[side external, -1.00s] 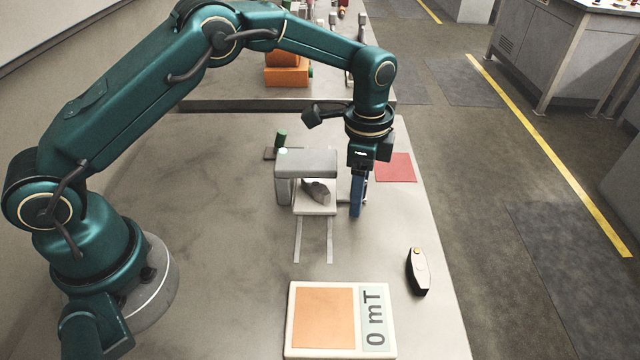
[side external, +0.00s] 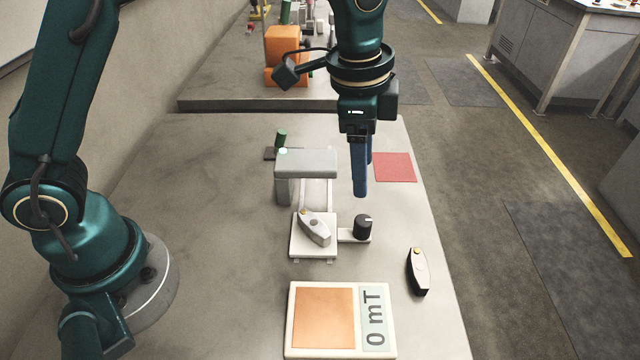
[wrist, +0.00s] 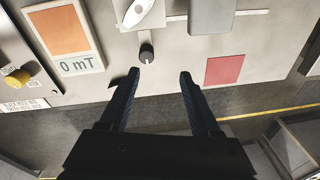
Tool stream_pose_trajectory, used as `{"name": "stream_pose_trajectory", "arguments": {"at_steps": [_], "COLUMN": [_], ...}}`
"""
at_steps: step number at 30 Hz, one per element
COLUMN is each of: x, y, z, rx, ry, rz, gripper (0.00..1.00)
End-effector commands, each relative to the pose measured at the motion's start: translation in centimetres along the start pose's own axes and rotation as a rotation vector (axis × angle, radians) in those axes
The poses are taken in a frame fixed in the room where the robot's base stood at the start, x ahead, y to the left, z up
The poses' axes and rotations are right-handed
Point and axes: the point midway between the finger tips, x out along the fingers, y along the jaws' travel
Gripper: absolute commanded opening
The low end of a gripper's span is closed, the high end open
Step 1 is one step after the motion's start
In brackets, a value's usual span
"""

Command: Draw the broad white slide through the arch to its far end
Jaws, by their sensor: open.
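The broad white slide (side external: 298,247) sits on its rails on the display side of the grey arch (side external: 307,163), clear of the arch opening. A grey oblong part with a small yellowish tip (side external: 314,228) lies on it. A black knob (side external: 363,227) stands on the slide's right-hand tab. The slide (wrist: 160,20) and knob (wrist: 146,53) also show in the wrist view. My gripper (side external: 363,180) is open and empty, pointing down above and behind the knob. In the wrist view, its fingers (wrist: 158,77) are spread and apart from the knob.
A panel reading "0 mT" (side external: 376,325) with an orange pad lies at the front. A similar oblong part (side external: 418,270) lies near the right table edge. A red square (side external: 395,167) is flat behind right. A green-topped post (side external: 281,139) stands behind the arch.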

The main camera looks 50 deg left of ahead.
Motion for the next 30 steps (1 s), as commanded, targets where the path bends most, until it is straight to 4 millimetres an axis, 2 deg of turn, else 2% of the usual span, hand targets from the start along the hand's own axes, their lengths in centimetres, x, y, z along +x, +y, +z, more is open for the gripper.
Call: {"name": "stream_pose_trajectory", "arguments": {"at_steps": [1,6,15,30], "x": [-1.0,-3.4,-6.9,-10.4], "y": [-0.3,-0.7,-0.7,1.0], "z": [0.3,1.6,4.3,9.3], "rx": [-0.014,-0.065,-0.174,-0.39], "ry": [0.015,0.052,0.112,0.203], "rz": [-0.014,-0.05,-0.107,-0.187], "gripper": [0.64,0.64,0.64,0.64]}}
